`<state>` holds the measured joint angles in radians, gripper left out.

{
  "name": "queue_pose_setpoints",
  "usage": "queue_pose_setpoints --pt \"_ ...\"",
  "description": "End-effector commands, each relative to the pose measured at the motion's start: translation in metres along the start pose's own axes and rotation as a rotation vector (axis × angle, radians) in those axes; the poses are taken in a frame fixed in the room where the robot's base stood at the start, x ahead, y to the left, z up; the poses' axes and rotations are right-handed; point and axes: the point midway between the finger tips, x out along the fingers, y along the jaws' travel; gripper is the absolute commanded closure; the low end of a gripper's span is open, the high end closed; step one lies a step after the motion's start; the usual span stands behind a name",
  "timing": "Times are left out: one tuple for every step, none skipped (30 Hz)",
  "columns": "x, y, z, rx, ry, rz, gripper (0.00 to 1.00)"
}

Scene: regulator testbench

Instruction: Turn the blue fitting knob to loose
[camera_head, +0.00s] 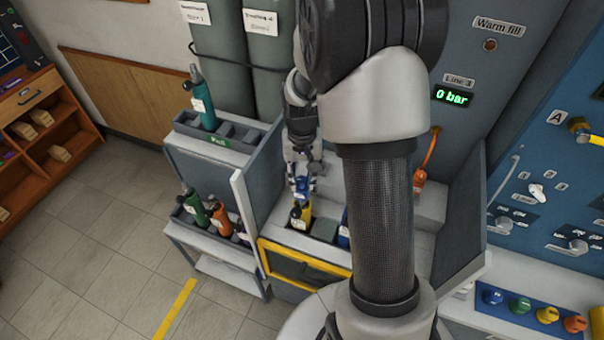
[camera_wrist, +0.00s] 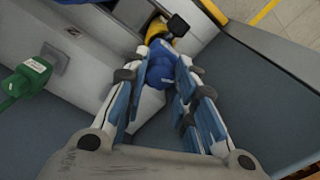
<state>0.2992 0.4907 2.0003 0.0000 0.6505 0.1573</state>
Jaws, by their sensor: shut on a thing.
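The blue fitting knob (camera_wrist: 160,72) sits between my gripper's fingertips (camera_wrist: 161,80) in the wrist view, and the fingers are shut on it. The knob is on top of a yellow bottle (camera_wrist: 160,44), with a black part beside it. In the head view, my gripper (camera_head: 302,190) points down at the yellow bottle (camera_head: 300,216), which stands in a slot of the bench behind a yellow-framed front. The knob shows only as a small blue patch there, largely covered by the fingers. I cannot tell how far the knob is turned.
A blue bottle (camera_head: 343,232) stands right of the yellow one, partly behind my arm. A rack (camera_head: 185,240) with green and orange bottles is at left. A green fitting (camera_wrist: 26,82) shows at left in the wrist view. The display (camera_head: 452,96) reads 0 bar.

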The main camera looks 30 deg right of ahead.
Motion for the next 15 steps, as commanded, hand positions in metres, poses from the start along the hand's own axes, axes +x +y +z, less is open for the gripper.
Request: queue_pose_setpoints --pt "-0.0009 0.0 0.0001 -0.044 -0.001 0.0 0.99" --pt "-0.0009 0.0 0.0002 -0.073 -0.001 0.0 0.99" --pt "-0.0008 0.0 0.0003 -0.111 -0.001 0.0 0.99" --pt "-0.0008 0.0 0.0003 -0.139 -0.001 0.0 0.99" --pt "-0.0007 0.0001 0.0003 -0.168 -0.002 0.0 0.99" --pt "-0.0007 0.0001 0.0003 -0.206 -0.002 0.0 0.99" --pt "-0.0007 0.0 0.0003 -0.234 -0.002 0.0 0.99" --pt "-0.0007 0.0 0.0003 -0.262 -0.001 0.0 0.99" --pt "-0.0007 0.0 0.0002 -0.301 -0.001 0.0 0.99" --pt "-0.0007 0.0 0.0002 -0.329 -0.001 0.0 0.99" --pt "-0.0007 0.0 0.0001 -0.357 -0.001 0.0 0.99" --pt "-0.0007 0.0 0.0001 -0.396 0.0 0.0 0.99" --pt "-0.0007 0.0 0.0 -0.424 0.0 0.0 0.99" --pt "-0.0008 0.0 0.0 -0.452 0.0 0.0 0.99" --pt "-0.0008 0.0 -0.0001 -0.491 0.0 0.0 0.99"
